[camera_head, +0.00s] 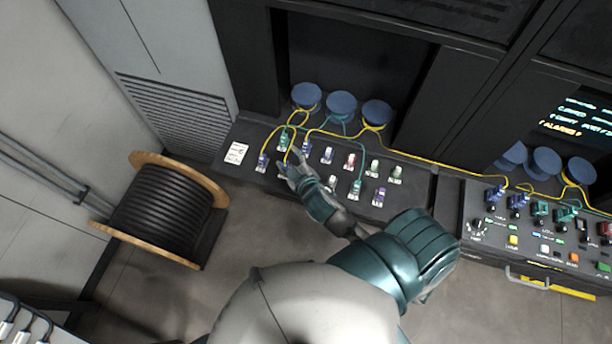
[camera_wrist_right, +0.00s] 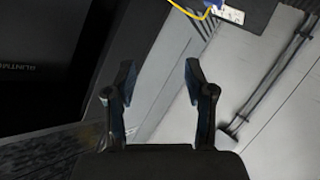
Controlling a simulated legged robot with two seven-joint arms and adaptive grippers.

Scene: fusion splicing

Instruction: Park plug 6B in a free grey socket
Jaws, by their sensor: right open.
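My right gripper (camera_head: 286,164) is over the left part of the sloping patch panel (camera_head: 415,185), and its wrist view (camera_wrist_right: 160,78) shows the fingers apart with nothing between them. Near it are blue plugs with yellow cables, one at left (camera_head: 262,162) and one to the right (camera_head: 306,147). A green plug (camera_head: 284,140) sits behind, and a teal plug (camera_head: 356,187) is farther right. A blue plug with a yellow cable (camera_wrist_right: 213,4) shows at the wrist view's top edge. No label is readable, so I cannot tell which is 6B. My left gripper is out of view.
Sockets without cables include a pale one (camera_head: 327,155), a red one (camera_head: 350,160) and a purplish one (camera_head: 378,197). Blue cable spools (camera_head: 341,104) stand behind. A white card (camera_head: 236,153) lies at the panel's left end. A cable drum (camera_head: 160,212) is on the floor.

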